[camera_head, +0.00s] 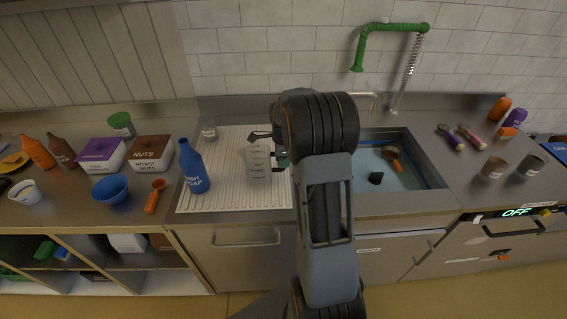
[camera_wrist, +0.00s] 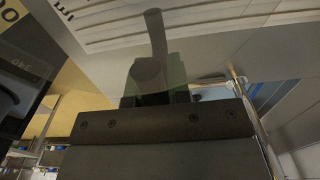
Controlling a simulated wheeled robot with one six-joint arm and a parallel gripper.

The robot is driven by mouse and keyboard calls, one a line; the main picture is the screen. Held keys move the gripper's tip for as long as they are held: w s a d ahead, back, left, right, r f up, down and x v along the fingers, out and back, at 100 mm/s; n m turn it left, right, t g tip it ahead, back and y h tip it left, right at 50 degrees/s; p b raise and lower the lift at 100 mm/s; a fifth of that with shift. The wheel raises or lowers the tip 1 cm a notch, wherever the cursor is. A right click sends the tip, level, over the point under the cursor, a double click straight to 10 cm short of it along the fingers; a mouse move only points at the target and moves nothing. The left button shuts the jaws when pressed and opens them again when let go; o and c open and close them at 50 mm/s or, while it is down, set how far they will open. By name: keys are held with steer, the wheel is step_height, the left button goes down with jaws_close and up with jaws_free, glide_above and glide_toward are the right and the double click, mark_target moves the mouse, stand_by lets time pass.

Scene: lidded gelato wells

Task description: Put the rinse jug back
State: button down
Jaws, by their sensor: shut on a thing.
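The rinse jug (camera_head: 258,160), clear with dark measuring marks, is upright at the ribbed white drainboard (camera_head: 235,196), left of the sink. I cannot tell whether its base touches the board. My gripper (camera_head: 281,158) is at the jug's right side, shut on it, apparently by the handle; my arm hides part of the grip. In the wrist view the shut jaws (camera_wrist: 155,82) hold a grey bar-like part (camera_wrist: 156,35), with the pale ribbed board beyond.
A blue dish soap bottle (camera_head: 193,167) stands left of the jug, and a clear container (camera_head: 208,128) behind it. The sink (camera_head: 411,146) holds water, a dark object (camera_head: 376,178) and an orange-ended item (camera_head: 391,153). A green-sleeved tap (camera_head: 393,27) hangs above. Bare board lies in front of the jug.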

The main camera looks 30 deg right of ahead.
steer(key=shift+f, duration=0.9)
steer(key=shift+f, duration=0.2)
steer(key=c, duration=1.1)
jaws_free()
steer(key=shift+r, duration=0.15)
